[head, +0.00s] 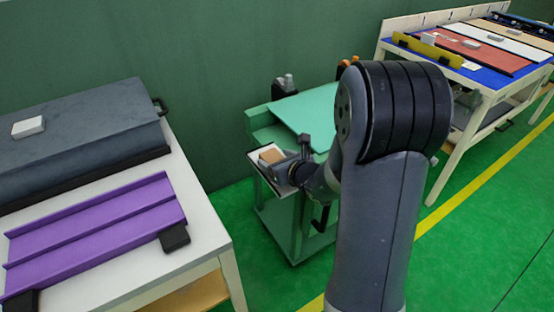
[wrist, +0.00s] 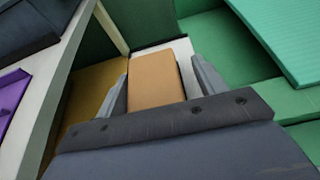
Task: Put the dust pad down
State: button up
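The dust pad appears to be the tan block (wrist: 155,75) between my fingers in the wrist view. In the head view the tan block (head: 271,156) shows at the small white tray (head: 256,163) on the left side of the green cart. My gripper (head: 279,163) is over that tray with one finger on each side of the block. In the wrist view (wrist: 160,80) a narrow light gap shows between the block and the right finger, so the fingers look open. The left finger looks close against the block. The block's underside is hidden.
The green cart (head: 308,107) has a raised green top right of the tray. A white table (head: 195,205) with a purple channel part (head: 95,232) and a dark case (head: 80,135) stands left. A light block (head: 28,127) lies on the case. Another table (head: 440,78) stands back right.

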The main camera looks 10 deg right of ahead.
aim_at(277, 158)
jog(key=shift+o, duration=0.3)
jog(key=shift+r, duration=0.1)
jog(key=shift+r+p, duration=0.2)
jog(key=shift+p, duration=0.1)
jog(key=p+v, duration=0.1)
jog(key=v, duration=1.1)
jog(key=shift+p, duration=0.3)
jog(key=shift+f, duration=0.1)
jog(key=b+x, duration=0.2)
jog(key=x, duration=1)
jog(key=shift+f, duration=0.2)
jog(key=shift+w+r, duration=0.1)
jog(key=shift+r, duration=0.1)
jog(key=shift+r+p, duration=0.65)
jog(key=shift+r, duration=1.15)
